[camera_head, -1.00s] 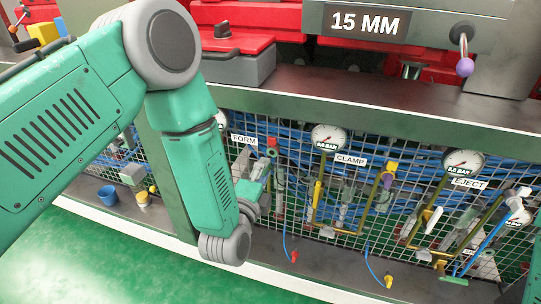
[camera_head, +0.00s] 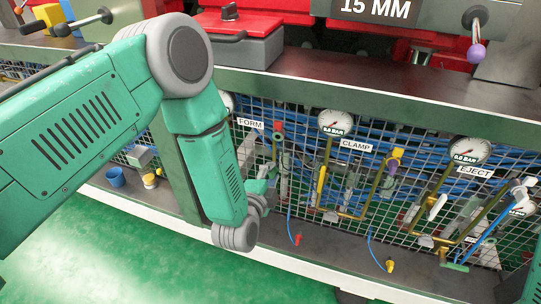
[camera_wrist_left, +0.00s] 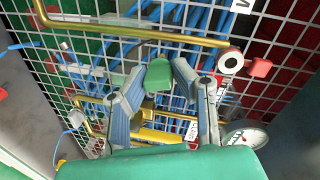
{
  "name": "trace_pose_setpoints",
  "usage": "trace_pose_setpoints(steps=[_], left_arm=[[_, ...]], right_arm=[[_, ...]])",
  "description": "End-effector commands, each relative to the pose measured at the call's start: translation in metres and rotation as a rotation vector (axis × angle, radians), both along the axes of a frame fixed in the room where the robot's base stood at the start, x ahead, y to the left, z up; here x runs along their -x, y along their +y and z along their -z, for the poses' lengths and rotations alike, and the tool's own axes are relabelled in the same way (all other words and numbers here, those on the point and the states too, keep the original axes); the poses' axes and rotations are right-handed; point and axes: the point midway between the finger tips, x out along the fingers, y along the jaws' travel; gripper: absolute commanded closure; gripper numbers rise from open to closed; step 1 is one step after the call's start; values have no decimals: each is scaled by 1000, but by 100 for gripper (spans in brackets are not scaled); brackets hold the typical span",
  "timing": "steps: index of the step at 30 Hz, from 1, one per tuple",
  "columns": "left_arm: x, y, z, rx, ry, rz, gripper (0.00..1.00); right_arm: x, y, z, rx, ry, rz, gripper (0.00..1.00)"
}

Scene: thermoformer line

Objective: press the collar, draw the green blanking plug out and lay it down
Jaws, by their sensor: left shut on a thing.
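My left gripper (camera_head: 268,178) is at the mesh panel below the FORM label (camera_head: 250,123). In the left wrist view its two grey fingers (camera_wrist_left: 157,80) are closed on the green blanking plug (camera_wrist_left: 158,74). The plug is clear of the red-and-white ringed collar (camera_wrist_left: 230,62), which lies to its right with a dark opening showing. The red-topped FORM fitting (camera_head: 279,128) shows above the gripper in the head view. The plug is too small to make out there. My right gripper is not in view.
Brass pipes (camera_wrist_left: 130,30) and wire mesh (camera_wrist_left: 290,32) are close around the fingers. Gauges for CLAMP (camera_head: 336,122) and EJECT (camera_head: 470,150) are to the right. Loose blue hoses lie on the ledge (camera_head: 330,255), which has bare room. A blue cup (camera_head: 115,177) stands left.

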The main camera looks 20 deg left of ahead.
Motion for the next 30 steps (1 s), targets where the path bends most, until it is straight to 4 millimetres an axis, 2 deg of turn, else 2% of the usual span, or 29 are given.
trace_pose_setpoints(steps=[1,6,12,15,19,30], left_arm=[[-5,4,24,117,70,-32,100],[-12,16,93,565,284,-151,100],[-9,35,158,961,402,-271,100],[-5,46,183,1088,419,-313,100],[-2,56,203,1185,420,-347,100],[0,59,223,1223,419,-359,100]], right_arm=[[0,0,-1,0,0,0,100],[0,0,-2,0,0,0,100],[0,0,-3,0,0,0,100],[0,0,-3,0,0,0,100],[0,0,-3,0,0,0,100],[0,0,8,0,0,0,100]])
